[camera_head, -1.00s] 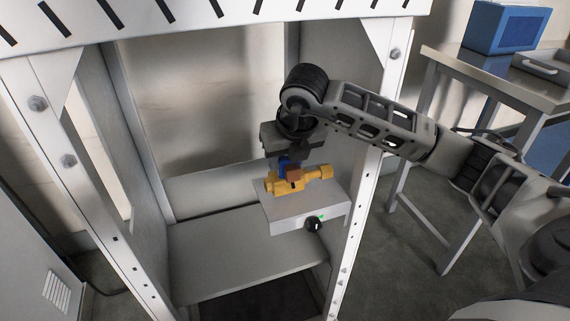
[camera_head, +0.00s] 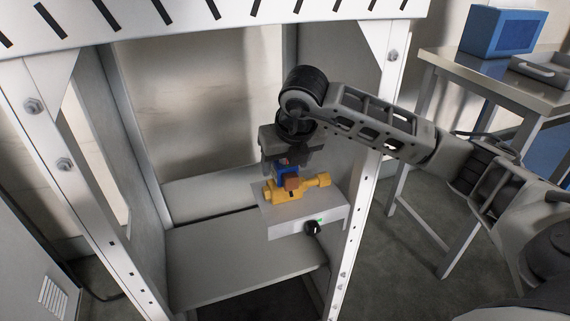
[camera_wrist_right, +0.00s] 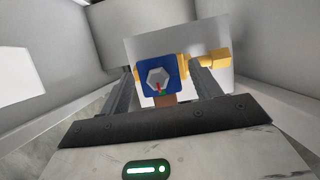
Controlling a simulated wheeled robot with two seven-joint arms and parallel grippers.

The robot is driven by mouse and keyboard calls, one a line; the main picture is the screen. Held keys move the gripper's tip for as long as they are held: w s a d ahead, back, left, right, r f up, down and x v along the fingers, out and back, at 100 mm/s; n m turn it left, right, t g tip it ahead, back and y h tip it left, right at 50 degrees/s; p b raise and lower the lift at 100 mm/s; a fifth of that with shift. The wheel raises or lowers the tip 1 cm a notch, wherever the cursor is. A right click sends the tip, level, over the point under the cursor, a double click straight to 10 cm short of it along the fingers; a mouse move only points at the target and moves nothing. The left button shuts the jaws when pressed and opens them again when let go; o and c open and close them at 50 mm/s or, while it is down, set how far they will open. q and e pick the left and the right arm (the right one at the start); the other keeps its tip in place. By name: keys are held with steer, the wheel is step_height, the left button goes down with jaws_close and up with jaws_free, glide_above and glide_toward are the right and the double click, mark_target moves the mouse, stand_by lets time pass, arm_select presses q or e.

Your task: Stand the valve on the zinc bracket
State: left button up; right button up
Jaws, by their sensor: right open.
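The valve has a yellow body (camera_head: 290,190) lying sideways, with a blue block and a reddish-brown part on top. It rests on a light grey box-shaped stand (camera_head: 282,231) inside the frame; I cannot tell whether this is the zinc bracket. My right gripper (camera_head: 286,165) is directly above the valve, pointing down and open. In the right wrist view the fingers (camera_wrist_right: 160,92) stand apart on either side of the blue block (camera_wrist_right: 148,68), with gaps visible. A grey hex piece shows on the block. The fingers partly hide the yellow body (camera_wrist_right: 215,58). My left gripper is out of view.
A black knob (camera_head: 312,228) with a cable and a small green light are on the stand's front. A grey shelf (camera_head: 225,265) is below. White posts (camera_head: 365,150) flank the opening. A side table (camera_head: 500,82) at right carries a blue box (camera_head: 503,30) and a tray (camera_head: 545,68).

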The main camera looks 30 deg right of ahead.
steer(key=v, duration=0.6)
steer(key=shift+s, duration=0.15)
steer(key=shift+a, duration=0.15)
